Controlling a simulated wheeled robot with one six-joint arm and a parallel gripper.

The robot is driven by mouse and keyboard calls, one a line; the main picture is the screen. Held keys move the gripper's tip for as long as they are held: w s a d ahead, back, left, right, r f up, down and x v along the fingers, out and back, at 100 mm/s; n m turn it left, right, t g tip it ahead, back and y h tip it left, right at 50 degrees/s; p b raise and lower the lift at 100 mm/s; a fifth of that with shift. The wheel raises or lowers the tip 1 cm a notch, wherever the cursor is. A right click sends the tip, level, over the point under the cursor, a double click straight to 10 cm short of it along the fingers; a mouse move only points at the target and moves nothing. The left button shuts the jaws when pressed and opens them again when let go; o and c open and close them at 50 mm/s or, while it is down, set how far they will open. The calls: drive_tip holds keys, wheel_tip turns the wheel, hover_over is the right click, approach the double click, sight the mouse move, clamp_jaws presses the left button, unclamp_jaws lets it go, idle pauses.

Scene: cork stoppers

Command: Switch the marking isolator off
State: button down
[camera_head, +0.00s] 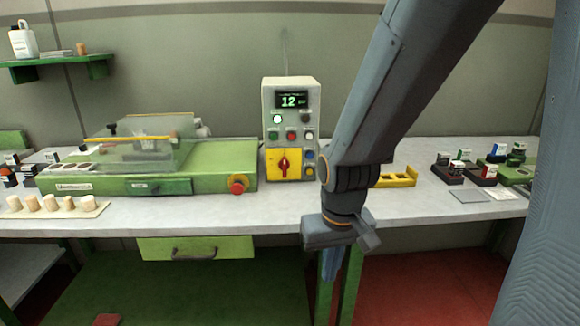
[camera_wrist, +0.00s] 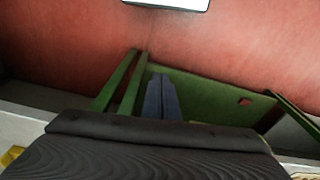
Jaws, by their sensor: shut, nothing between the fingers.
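The isolator is a red rotary handle (camera_head: 284,162) on a yellow plate, low on the grey control box (camera_head: 291,93) at the back of the bench. The handle looks roughly upright, but its markings are too small to read. The box's display is lit and shows 12, and a pale green lamp below it is lit. My gripper (camera_head: 330,268) points down in front of the bench's front edge, below and to the right of the isolator and well apart from it. In the wrist view its fingers (camera_wrist: 161,98) are together and empty. The isolator is not in the wrist view.
A green machine (camera_head: 110,180) with a clear cover and a red stop knob (camera_head: 238,184) stands left of the box. Corks (camera_head: 50,203) stand at the front left. A drawer (camera_head: 195,248) hangs below.

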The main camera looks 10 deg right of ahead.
sight(284, 167)
drive_tip(key=w+d+m+t, duration=0.1)
drive_tip(key=w+m+t, duration=0.2)
drive_tip(key=w, duration=0.5)
drive_tip(key=w+d+r+m+t, duration=0.1)
drive_tip(key=w+m+t, duration=0.3)
drive_tip(key=w, duration=0.4)
drive_tip(key=w+d+r+m+t+p, duration=0.1)
drive_tip(key=w+d+m+t, duration=0.2)
drive_tip(key=w, duration=0.5)
drive_tip(key=shift+w+d+t, duration=0.15)
drive_tip(key=shift+w+t, duration=0.1)
drive_tip(key=shift+t, duration=0.25)
drive_tip(key=w+m+t, duration=0.1)
drive_tip(key=w+r+m+t, duration=0.1)
drive_tip(key=w+d+m+t, duration=0.1)
drive_tip(key=m, duration=0.1)
drive_tip(key=shift+r+y, duration=0.3)
drive_tip(key=shift+y, duration=0.1)
drive_tip(key=shift+w+d+r+m+t, duration=0.2)
drive_tip(key=shift+r+m+t, duration=0.3)
drive_tip(key=shift+m+t, duration=0.35)
drive_tip(key=shift+d+r+m+t, duration=0.15)
drive_tip(key=shift+r+m+t, duration=0.3)
drive_tip(key=shift+m, duration=0.1)
